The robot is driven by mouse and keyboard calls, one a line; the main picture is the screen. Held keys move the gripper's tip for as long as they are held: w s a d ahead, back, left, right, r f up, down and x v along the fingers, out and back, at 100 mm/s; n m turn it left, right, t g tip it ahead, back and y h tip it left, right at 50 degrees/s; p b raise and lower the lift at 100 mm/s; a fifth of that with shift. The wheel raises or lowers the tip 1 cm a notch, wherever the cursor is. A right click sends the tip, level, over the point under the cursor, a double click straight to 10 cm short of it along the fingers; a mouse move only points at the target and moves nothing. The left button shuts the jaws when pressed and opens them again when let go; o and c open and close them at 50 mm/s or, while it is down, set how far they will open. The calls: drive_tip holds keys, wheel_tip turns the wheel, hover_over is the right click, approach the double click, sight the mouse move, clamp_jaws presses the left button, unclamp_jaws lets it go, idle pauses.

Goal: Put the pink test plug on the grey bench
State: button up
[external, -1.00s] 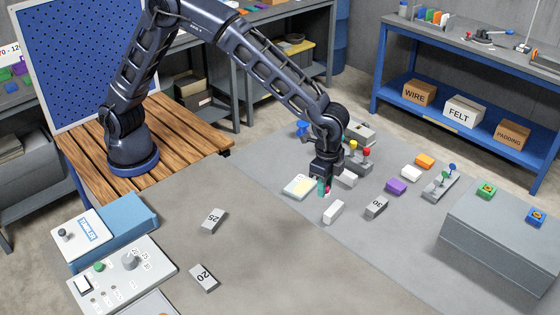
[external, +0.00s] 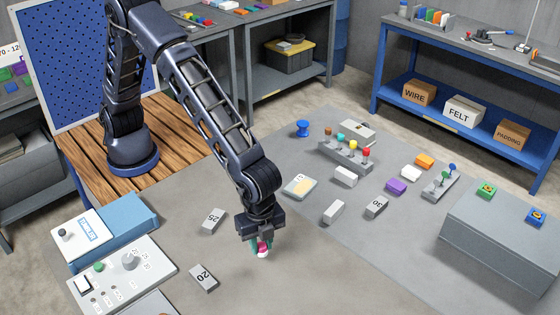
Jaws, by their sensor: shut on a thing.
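The pink test plug (external: 262,252) shows as a small pink and white piece between the fingertips of my gripper (external: 262,244). My gripper points down and is shut on it, hiding its upper part. It hangs over the open grey surface (external: 225,255), right of the block marked 20; I cannot tell the gap below the plug. A long grey block (external: 500,250) with a flat top stands at the right, well apart from my gripper. I cannot tell which of these grey surfaces is the bench.
Blocks marked 20 (external: 203,278), 25 (external: 213,221) and 30 (external: 376,207) lie nearby. A white block (external: 334,212) lies right of my gripper. A holder (external: 345,157) carries several coloured plugs. A control panel (external: 122,275) stands at the left. The surface in front is clear.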

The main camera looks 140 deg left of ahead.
drive_tip(key=a+r, duration=0.3)
drive_tip(key=a, duration=1.3)
drive_tip(key=s+a+r, duration=0.1)
drive_tip(key=a+r, duration=0.3)
drive_tip(key=a, duration=1.3)
drive_tip(key=a+r, duration=0.3)
drive_tip(key=a, duration=1.3)
drive_tip(key=shift+m, duration=0.3)
drive_tip(key=f, duration=1.9)
drive_tip(key=shift+s+a+f, duration=0.15)
drive_tip(key=shift+a+f, duration=0.1)
drive_tip(key=shift+f, duration=0.05)
drive_tip(key=shift+f, duration=0.1)
drive_tip(key=o, duration=1)
